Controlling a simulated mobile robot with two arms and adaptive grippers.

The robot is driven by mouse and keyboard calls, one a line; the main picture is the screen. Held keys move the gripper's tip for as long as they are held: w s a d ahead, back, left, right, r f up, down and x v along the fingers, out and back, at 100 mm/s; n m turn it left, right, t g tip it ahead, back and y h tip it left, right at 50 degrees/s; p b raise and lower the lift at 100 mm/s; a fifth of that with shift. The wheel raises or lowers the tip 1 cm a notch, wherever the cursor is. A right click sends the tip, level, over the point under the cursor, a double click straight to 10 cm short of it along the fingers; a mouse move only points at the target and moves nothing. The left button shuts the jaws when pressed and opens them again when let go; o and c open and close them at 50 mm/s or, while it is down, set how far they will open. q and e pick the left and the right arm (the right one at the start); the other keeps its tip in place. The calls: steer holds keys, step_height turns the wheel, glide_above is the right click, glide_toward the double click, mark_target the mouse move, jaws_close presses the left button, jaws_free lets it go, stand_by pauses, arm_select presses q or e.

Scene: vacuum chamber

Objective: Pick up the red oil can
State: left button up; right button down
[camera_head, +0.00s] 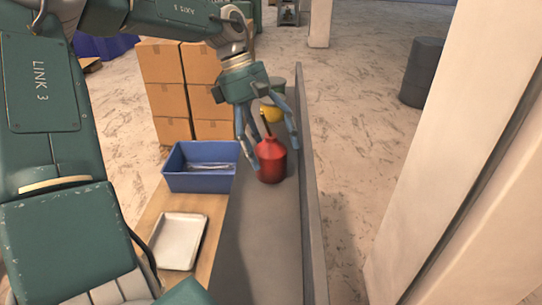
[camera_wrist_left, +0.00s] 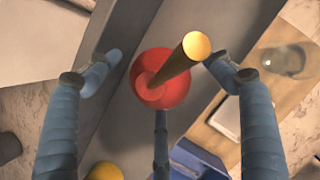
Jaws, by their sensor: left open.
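The red oil can (camera_head: 270,163) stands upright on a grey ledge (camera_head: 262,240), near its right raised edge. My left gripper (camera_head: 275,150) is above and around the can, with fingers spread open on its sides. In the left wrist view the red can (camera_wrist_left: 150,92) lies between the fingers of my left gripper (camera_wrist_left: 162,75), and its spout with a yellow tip (camera_wrist_left: 197,45) points up toward the camera. The fingers look apart from the can, though contact by the lower finger is hard to tell. My right gripper is not in view.
A blue bin (camera_head: 200,181) and a white tray (camera_head: 179,241) are left of the ledge on a wooden surface. A yellow object (camera_head: 271,113) is just behind the can. Stacked cardboard boxes (camera_head: 160,95) stand farther back. A raised rim (camera_head: 308,180) runs along the ledge's right side.

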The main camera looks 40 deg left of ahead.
arm_select(q)
steer(key=shift+a, duration=0.1)
steer(key=c, duration=1.3)
steer(key=shift+r, duration=0.15)
